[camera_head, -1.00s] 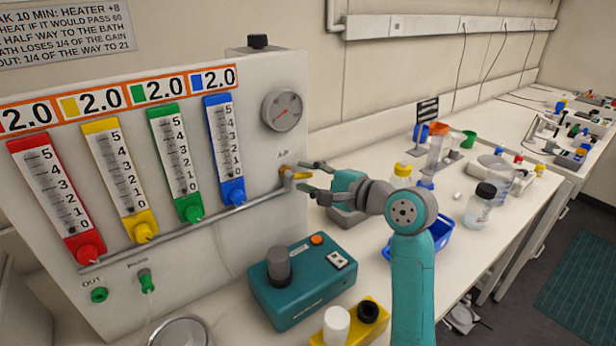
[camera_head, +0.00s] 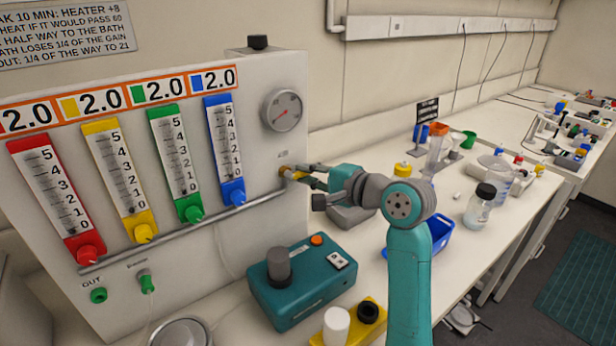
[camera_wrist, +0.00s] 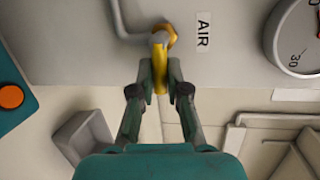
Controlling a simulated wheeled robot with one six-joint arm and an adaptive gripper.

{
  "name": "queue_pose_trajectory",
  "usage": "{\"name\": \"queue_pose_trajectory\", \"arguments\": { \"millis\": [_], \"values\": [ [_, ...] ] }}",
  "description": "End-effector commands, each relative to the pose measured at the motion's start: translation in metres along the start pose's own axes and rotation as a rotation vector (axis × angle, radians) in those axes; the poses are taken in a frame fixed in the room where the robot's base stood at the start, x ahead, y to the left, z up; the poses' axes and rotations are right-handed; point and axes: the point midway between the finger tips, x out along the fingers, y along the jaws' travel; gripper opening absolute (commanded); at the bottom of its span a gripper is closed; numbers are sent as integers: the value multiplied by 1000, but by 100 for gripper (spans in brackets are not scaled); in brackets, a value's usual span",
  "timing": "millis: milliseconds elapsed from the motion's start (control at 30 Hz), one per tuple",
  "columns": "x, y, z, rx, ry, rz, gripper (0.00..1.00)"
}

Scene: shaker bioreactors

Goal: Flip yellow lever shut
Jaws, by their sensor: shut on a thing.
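The yellow lever (camera_wrist: 159,50) sits on the brass-yellow valve of the air pipe, beside the AIR label (camera_wrist: 203,33). In the head view the valve (camera_head: 285,170) is on the right side of the grey panel's front, and my gripper partly hides the lever. My gripper (camera_head: 304,173) reaches it from the right. In the wrist view my gripper (camera_wrist: 160,72) has its two fingers closed in on either side of the lever, holding it between the tips. The lever's free end shows between the fingers.
The grey panel (camera_head: 258,115) carries several coloured flow meters and a round gauge (camera_head: 282,110). A teal device (camera_head: 303,290) with a grey knob stands on the bench below my arm. A yellow block (camera_head: 352,325) and a blue basket (camera_head: 440,232) are close to my arm.

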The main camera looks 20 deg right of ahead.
Motion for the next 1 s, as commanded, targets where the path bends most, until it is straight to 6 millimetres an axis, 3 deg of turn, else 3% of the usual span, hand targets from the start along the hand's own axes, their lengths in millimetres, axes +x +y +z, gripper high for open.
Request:
{"name": "queue_pose_trajectory", "arguments": {
  "millis": [400, 433, 533, 867, 1000],
  "values": [
    [0, -2, 0, -79, 16, 17, 0],
    [0, -2, 0, -79, 16, 17, 17],
    [0, -2, 0, -79, 16, 16, 40],
    [-2, -3, 0, -78, 16, 15, 40],
    [-14, -3, 0, -78, 17, 14, 40]
  ]
}}
